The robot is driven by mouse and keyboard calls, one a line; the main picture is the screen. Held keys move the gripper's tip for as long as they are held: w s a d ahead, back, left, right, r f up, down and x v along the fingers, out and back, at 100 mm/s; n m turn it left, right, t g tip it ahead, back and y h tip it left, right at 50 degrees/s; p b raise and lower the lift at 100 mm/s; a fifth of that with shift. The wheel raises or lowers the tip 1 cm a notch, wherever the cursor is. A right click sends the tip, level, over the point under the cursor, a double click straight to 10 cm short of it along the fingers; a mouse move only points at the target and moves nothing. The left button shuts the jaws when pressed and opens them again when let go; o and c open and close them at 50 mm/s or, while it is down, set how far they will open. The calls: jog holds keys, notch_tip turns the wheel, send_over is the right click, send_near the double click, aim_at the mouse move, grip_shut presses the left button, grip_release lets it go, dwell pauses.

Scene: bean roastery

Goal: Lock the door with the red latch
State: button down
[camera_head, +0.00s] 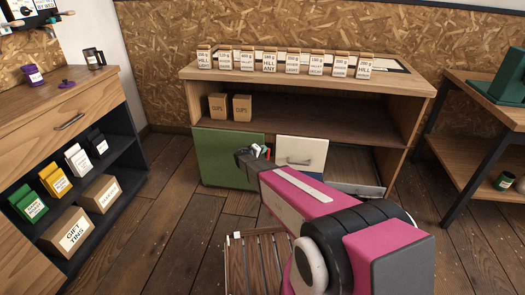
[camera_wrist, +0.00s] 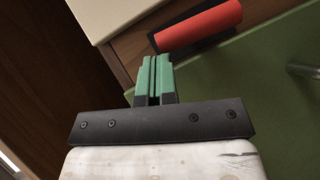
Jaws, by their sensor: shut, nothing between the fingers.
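The green door (camera_head: 225,158) is at the lower left of the wooden counter in the head view and looks closed. It also fills the right of the wrist view (camera_wrist: 255,105). The red latch (camera_wrist: 198,26) is a red bar on a dark base, by the wooden edge above the green door. My gripper (camera_wrist: 156,62) is shut and empty, its green fingertips just beside the latch's left end. Whether they touch it is unclear. In the head view my arm covers part of the door's right side.
A cream front with a handle (camera_head: 301,155) stands right of the green door, beside an open lower compartment. Several bags line the counter top (camera_head: 418,83). A cabinet (camera_head: 85,108) stands left and a table (camera_head: 455,82) right. Floor is clear between cabinet and counter.

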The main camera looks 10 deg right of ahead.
jog(key=s+d+f+m+y, duration=0.1)
jog(key=s+d+m+y, duration=0.1)
jog(key=d+m+y, duration=0.4)
jog(key=m+y, duration=0.3)
jog(key=shift+d+f+t, duration=0.3)
jog(key=shift+f, duration=0.05)
dwell(0.5)
jog(key=shift+s+f, duration=0.1)
dwell(0.3)
dwell(0.3)
jog(key=s+r, duration=0.9)
jog(key=shift+a+r, duration=0.2)
jog(key=shift+a, duration=0.25)
jog(key=shift+s, duration=0.1)
